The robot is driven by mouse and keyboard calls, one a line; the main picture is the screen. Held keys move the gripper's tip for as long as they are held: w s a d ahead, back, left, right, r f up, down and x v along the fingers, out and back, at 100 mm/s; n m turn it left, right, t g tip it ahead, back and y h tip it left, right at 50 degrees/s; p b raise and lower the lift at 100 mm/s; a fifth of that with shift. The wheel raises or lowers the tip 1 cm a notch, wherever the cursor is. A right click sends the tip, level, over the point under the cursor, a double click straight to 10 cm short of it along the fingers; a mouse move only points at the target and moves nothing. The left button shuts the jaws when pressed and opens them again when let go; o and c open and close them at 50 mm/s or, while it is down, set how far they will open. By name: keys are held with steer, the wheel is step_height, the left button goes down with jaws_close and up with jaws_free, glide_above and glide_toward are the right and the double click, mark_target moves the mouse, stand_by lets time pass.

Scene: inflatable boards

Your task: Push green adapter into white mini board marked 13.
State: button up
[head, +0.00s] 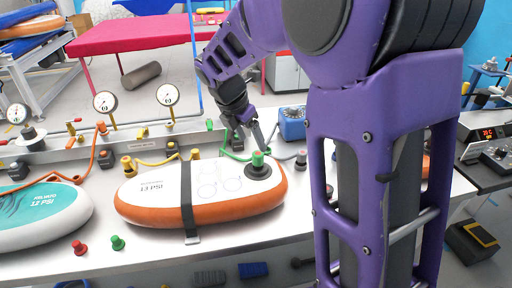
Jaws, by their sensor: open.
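The white mini board (150,203) with an orange side lies flat on the bench, its marking reading about 13 PSI, with a dark strap across it. A green adapter (258,159) stands upright at the dark round valve (258,171) near the board's right end. I cannot tell how deep it sits. My gripper (257,142) is open, pointing down just above and behind the green adapter. Its fingertips are small here, so I cannot tell whether they touch it.
A teal and white board (45,222) lies at left. A loose red adapter (80,248) and green piece (118,243) stand at the front edge. Gauges (167,95), coloured hoses and a blue box (292,124) line the back. My arm hides the right side.

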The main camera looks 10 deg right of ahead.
steer(key=p+v, duration=0.1)
steer(key=v, duration=0.8)
steer(key=shift+r, duration=0.15)
